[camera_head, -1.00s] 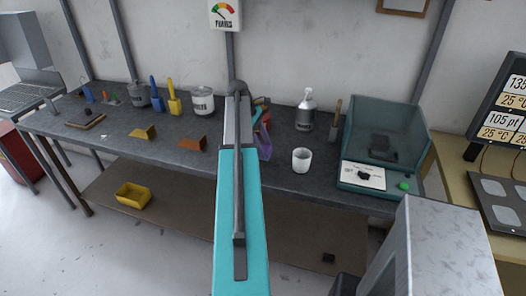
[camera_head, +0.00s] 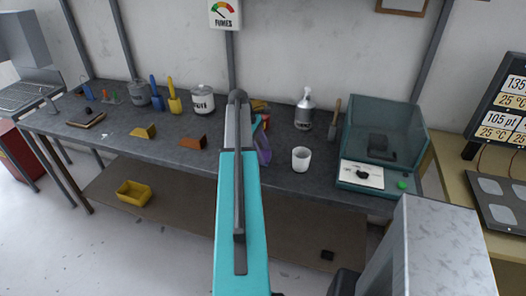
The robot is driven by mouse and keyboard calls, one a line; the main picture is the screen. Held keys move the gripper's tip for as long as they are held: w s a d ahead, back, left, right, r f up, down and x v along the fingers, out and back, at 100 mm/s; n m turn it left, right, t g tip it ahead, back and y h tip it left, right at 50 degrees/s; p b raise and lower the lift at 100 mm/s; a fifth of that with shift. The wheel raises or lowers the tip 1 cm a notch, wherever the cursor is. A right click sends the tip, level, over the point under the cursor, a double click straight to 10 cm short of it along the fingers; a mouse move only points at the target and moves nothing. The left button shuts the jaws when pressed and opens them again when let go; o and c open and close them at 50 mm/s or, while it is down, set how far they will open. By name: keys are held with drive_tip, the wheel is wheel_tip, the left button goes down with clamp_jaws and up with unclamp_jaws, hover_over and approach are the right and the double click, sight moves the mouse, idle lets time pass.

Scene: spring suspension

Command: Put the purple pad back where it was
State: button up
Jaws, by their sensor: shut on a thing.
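A purple pad (camera_head: 264,152) shows just right of my arm's far end, over the middle of the grey bench. It looks tilted upright, and its left part is hidden behind my arm. My gripper (camera_head: 257,126) is mostly hidden by my teal arm; only a small teal edge shows above the pad. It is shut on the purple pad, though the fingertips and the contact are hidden. I cannot tell whether the pad touches the bench top.
An orange-brown piece (camera_head: 193,142) and a yellow piece (camera_head: 143,131) lie left of my arm. A white cup (camera_head: 301,159) stands close right of the pad, with a spray bottle (camera_head: 305,110) behind. A clear-hooded teal device (camera_head: 385,135) stands farther right.

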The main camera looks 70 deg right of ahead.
drive_tip(key=shift+f, duration=0.1)
drive_tip(key=o, duration=1.1)
drive_tip(key=shift+r, duration=0.2)
drive_tip(key=b+v, duration=0.3)
drive_tip(key=v, duration=0.8)
drive_tip(key=shift+w+r+b, duration=0.2)
drive_tip(key=shift+r+b, duration=0.15)
